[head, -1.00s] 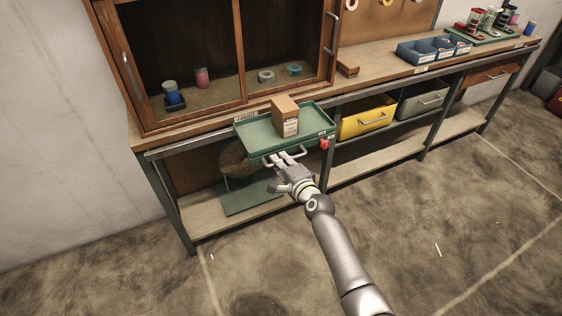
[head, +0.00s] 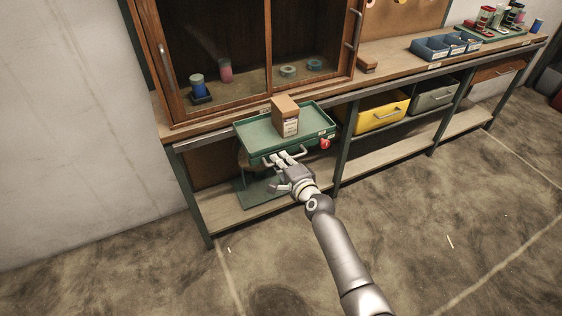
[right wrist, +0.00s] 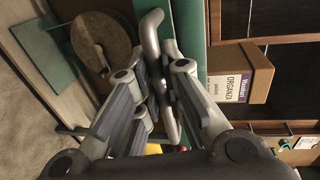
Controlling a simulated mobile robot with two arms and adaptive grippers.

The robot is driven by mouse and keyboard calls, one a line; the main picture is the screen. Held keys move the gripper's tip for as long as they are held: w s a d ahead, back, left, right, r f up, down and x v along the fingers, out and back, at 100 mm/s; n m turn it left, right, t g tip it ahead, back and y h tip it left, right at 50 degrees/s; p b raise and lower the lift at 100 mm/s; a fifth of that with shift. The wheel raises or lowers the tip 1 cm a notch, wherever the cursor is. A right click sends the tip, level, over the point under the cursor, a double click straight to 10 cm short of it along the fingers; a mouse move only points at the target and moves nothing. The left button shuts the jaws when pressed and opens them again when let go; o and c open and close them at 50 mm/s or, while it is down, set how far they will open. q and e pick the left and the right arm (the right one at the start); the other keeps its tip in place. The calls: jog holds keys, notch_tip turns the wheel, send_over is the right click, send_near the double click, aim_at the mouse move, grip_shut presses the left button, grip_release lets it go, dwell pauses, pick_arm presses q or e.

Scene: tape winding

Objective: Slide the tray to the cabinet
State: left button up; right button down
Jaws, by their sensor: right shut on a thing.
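The green tray (head: 258,133) is at the front edge of the workbench, below the wooden cabinet (head: 266,60). A brown cardboard box (head: 285,120) stands on it; its label reads ORGANZA in the right wrist view (right wrist: 240,75). My right gripper (head: 282,160) is shut on the tray's front handle (head: 299,153). In the right wrist view the fingers (right wrist: 160,80) close around the grey handle bar (right wrist: 151,35). The tray's green side (right wrist: 190,25) is just beyond it. My left gripper is not in view.
Behind the cabinet's front are spools and tape rolls (head: 288,71). A yellow drawer (head: 380,113) and blue bins (head: 430,49) are to the right. A round disc (right wrist: 103,40) is below the bench top.

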jog(key=c, duration=1.5)
grip_release()
jog(key=shift+s+a+f, duration=0.1)
jog(key=shift+s+a, duration=0.05)
jog(key=shift+a, duration=0.2)
jog(key=shift+c, duration=0.2)
jog(key=shift+d, duration=0.15)
jog(key=v, duration=1.2)
jog(key=shift+f, duration=0.1)
